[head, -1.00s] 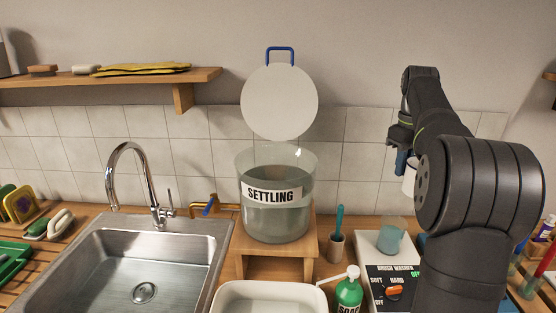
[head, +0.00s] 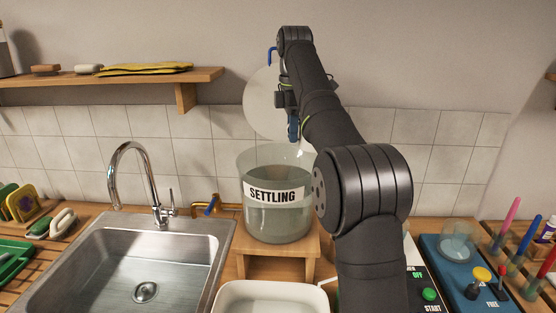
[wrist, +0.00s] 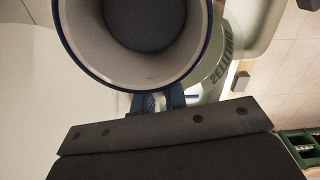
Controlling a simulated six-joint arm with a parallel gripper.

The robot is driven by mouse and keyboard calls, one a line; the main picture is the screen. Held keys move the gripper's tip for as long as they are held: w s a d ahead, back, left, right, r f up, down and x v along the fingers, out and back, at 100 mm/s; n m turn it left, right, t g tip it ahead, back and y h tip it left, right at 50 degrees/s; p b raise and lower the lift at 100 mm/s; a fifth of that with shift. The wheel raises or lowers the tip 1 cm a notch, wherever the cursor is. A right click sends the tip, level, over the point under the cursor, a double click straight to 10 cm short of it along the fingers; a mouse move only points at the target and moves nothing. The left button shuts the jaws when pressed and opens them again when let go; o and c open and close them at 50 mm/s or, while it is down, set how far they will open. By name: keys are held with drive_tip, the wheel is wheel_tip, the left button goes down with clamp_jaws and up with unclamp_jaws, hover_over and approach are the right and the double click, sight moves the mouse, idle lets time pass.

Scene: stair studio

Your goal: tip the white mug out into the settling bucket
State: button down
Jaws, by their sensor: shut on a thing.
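The settling bucket (head: 272,222) is a clear round bucket of cloudy water on a wooden stand, labelled SETTLING. Its top is open. The white mug (wrist: 84,38) has a blue rim and dark grey contents inside. My gripper (wrist: 158,101) is shut on the mug, with its blue fingers at the mug's side. In the head view my gripper (head: 293,130) is above the right part of the bucket's mouth. There the mug is mostly hidden by my arm, with only a pale sliver showing. The bucket (wrist: 222,70) shows beyond the mug in the wrist view.
A pale round lid (head: 262,108) stands upright behind the bucket. A steel sink (head: 130,262) with a tap is on the left, and a white basin (head: 268,288) is in front. A shelf (head: 130,80) is on the back wall. Brush-washing devices (head: 465,265) are at the right.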

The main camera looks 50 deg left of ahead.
drive_tip(key=s+a+n, duration=0.3)
drive_tip(key=s+n, duration=0.3)
drive_tip(key=s, duration=0.4)
drive_tip(key=s+a+n, duration=0.3)
drive_tip(key=s+n, duration=0.3)
drive_tip(key=s, duration=0.5)
drive_tip(key=shift+a+f, duration=0.35)
drive_tip(key=w+d+r+g+y, duration=0.4)
drive_tip(key=w+g+y, duration=0.2)
drive_tip(key=g, duration=0.3)
drive_tip(key=shift+w+d+g+y, duration=0.3)
drive_tip(key=shift+w+y, duration=0.05)
drive_tip(key=shift+y, duration=0.05)
drive_tip(key=shift+w+d+f+g+y, duration=0.35)
drive_tip(key=shift+f+g+y, duration=0.2)
drive_tip(key=shift+g, duration=0.35)
